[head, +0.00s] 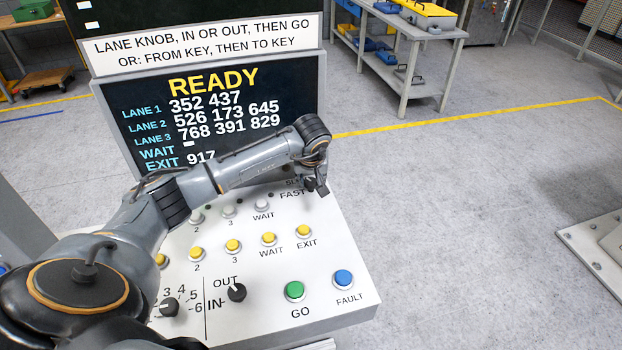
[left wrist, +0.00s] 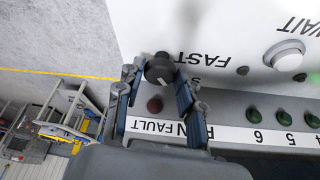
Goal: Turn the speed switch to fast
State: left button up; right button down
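The speed switch, a round black knob (left wrist: 158,70), stands on the panel beside the word FAST. It also shows in the head view (head: 310,184), partly covered by my gripper. A white mark shows on the knob's lower side in the left wrist view; which label it points at is unclear. The SLOW label is mostly hidden behind a finger. My left gripper (left wrist: 157,76) has one finger on each side of the knob, its pads close against it. It also shows in the head view (head: 314,184) at the panel's upper right. My right gripper is not in view.
The white panel (head: 340,292) carries yellow, green and blue buttons and other black knobs, including an IN/OUT knob (head: 237,292). A dark red lamp (left wrist: 154,104) sits near the switch. The display (head: 105,110) behind reads READY. Open floor lies to the right.

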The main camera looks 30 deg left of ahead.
pick_arm(q)
jog(key=c, duration=0.5)
jog(key=shift+w+d+n+y+b, duration=0.1)
jog(key=shift+n+y+b, duration=0.2)
jog(key=shift+n+b, duration=0.55)
jog(key=n+g+b, duration=0.1)
jog(key=n, duration=0.1)
jog(key=shift+w+n+y, duration=0.1)
jog(key=shift+n+y, duration=0.2)
jog(key=shift+n, duration=0.05)
jog(key=n+g+b, duration=0.1)
jog(key=n+b, duration=0.1)
jog(key=n, duration=0.1)
jog(key=shift+w+d+n+y, duration=0.1)
jog(key=shift+n+y, duration=0.2)
jog(key=shift+w+n+g+b, duration=0.1)
jog(key=shift+n+g+b, duration=0.7)
jog(key=shift+n, duration=1.2)
